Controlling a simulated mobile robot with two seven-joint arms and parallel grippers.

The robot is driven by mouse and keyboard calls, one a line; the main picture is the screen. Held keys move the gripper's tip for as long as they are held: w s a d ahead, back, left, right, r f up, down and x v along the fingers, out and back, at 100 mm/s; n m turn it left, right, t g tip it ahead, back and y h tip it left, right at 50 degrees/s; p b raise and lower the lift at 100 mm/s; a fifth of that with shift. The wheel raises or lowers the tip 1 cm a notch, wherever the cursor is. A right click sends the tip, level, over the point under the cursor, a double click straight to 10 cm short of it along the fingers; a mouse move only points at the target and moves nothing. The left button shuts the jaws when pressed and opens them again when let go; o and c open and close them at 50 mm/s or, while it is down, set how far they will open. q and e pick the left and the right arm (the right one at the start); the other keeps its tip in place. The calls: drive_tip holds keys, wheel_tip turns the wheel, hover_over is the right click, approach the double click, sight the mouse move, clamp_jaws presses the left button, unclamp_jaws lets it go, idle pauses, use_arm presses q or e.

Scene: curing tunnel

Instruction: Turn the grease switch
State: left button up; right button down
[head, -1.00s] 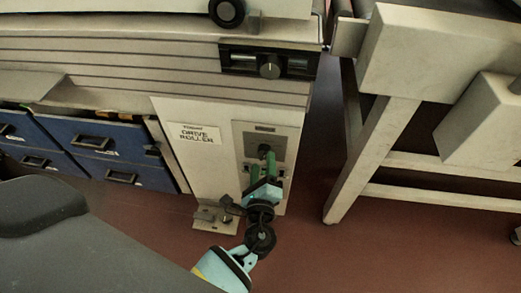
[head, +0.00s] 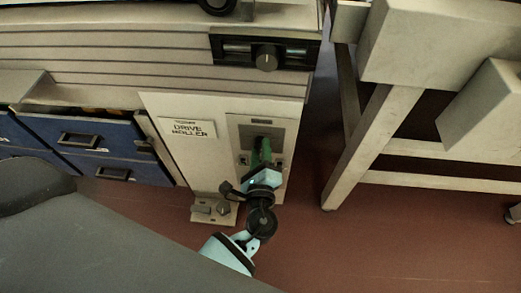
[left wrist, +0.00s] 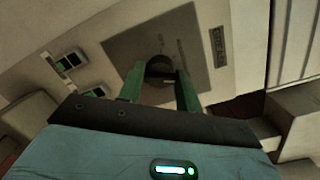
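A grey plate (head: 276,134) with a dark round knob (left wrist: 159,67) is on the front of the pale cabinet. A small label (left wrist: 219,44) on the plate is too blurred to read. My left gripper (head: 261,146) reaches up to the plate from below. In the left wrist view, the two green fingers of my left gripper (left wrist: 160,82) stand apart, with the knob between and just beyond their tips. I cannot tell whether they touch it. The fingers partly cover the plate in the head view. My right gripper is out of view.
A "drive roller" label (head: 187,129) is left of the plate. Another knob (head: 266,57) sits on a black panel above. A bracket (head: 214,209) juts out near the floor. Blue drawers (head: 97,137) are at left, a pale frame (head: 362,150) at right.

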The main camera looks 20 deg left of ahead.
use_arm(q)
drive_tip(key=c, duration=0.3)
drive_tip(key=shift+c, duration=0.2)
